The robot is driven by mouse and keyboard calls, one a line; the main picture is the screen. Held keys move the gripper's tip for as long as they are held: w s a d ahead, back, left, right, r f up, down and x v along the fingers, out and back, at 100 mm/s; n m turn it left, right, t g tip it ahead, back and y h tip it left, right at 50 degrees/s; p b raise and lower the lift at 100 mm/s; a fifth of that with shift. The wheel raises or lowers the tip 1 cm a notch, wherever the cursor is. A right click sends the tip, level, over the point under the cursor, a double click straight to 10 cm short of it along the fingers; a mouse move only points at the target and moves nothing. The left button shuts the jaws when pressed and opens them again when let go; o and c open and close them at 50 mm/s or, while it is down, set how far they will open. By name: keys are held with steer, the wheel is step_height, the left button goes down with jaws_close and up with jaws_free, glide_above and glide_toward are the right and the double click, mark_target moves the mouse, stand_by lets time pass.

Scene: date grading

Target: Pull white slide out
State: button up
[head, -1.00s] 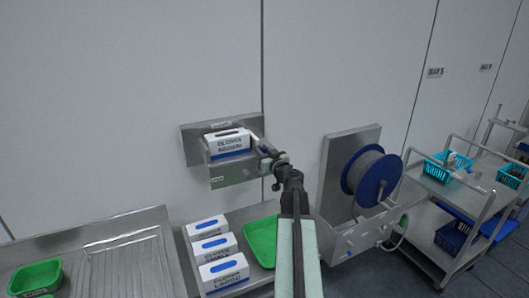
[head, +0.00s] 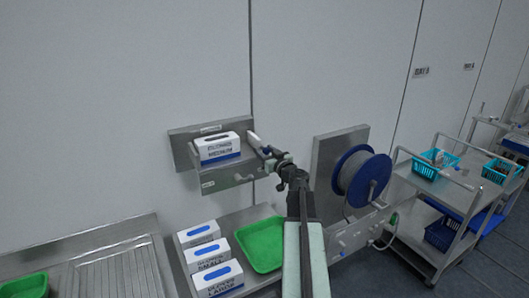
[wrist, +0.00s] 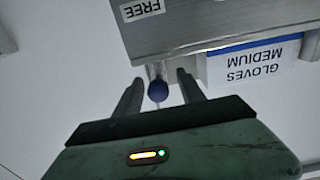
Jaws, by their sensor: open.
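A narrow white piece (head: 254,139) shows just right of the glove box in the head view, partly behind my gripper. My gripper (head: 268,162) is at the right end of the holder. In the wrist view its dark fingers (wrist: 158,98) are open, one on each side of the knob, with gaps showing; it grips nothing.
The steel holder (head: 229,177) on the wall carries a white and blue GLOVES MEDIUM box (head: 218,150). A FREE label (wrist: 142,10) is on its steel. Below are several glove boxes (head: 214,252) and a green tray (head: 262,246). A cable reel (head: 361,178) stands close on the right.

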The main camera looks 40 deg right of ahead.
steer(key=v, duration=0.8)
steer(key=shift+f, duration=0.1)
